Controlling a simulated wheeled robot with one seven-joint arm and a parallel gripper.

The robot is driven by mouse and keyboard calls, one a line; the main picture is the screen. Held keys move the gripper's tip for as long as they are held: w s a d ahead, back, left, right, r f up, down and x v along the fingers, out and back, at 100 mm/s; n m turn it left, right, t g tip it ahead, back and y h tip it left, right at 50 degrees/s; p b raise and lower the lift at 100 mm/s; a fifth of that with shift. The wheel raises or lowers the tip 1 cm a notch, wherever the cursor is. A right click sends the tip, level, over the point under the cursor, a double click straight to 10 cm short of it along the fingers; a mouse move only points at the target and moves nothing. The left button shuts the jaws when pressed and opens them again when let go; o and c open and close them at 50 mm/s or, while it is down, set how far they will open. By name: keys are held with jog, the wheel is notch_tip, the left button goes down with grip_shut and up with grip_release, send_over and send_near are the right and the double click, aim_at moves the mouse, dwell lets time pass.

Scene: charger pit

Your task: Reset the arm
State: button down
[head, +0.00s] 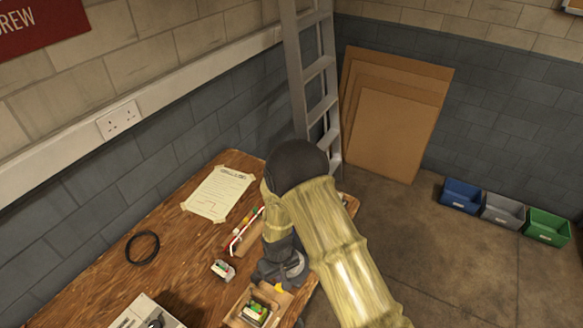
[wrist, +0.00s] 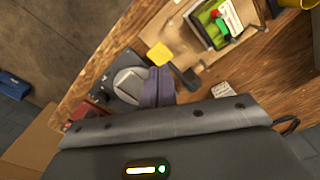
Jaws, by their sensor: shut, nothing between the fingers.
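My arm, in a yellowish sleeve, reaches down over the wooden workbench (head: 185,270) in the head view. My gripper (head: 278,243) is low near the bench's right edge, partly hidden by the arm. In the wrist view my gripper (wrist: 159,86) has its fingers together with nothing between them. Right by them is a dark device (wrist: 108,85) with a pale rounded pad; it also shows in the head view (head: 291,266). I cannot tell whether the fingers touch it.
A wooden tray (head: 236,316) holds a green-labelled block (head: 256,312). A small block (head: 223,269), a black cable loop (head: 142,247) and a taped paper (head: 218,193) lie on the bench. A ladder (head: 301,75) and boards (head: 390,130) lean behind. Floor at right is clear before several bins.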

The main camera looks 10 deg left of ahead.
jog(key=w+d+r+m, duration=0.2)
jog(key=w+d+r, duration=0.1)
jog(key=d+r, duration=0.55)
jog(key=s+d+r+m+t, duration=0.1)
jog(key=s+d+r+m, duration=0.1)
jog(key=s+d+r, duration=0.3)
jog(key=s+d+r+m+t, duration=0.1)
jog(key=s+d+r+m, duration=0.2)
jog(key=d+r, duration=0.9)
notch_tip(320, 180, up, 3)
jog(key=shift+s+f+t, duration=0.15)
jog(key=shift+s+t, duration=0.15)
jog(key=shift+s, duration=0.75)
jog(key=shift+d, duration=0.1)
jog(key=shift+w, duration=0.1)
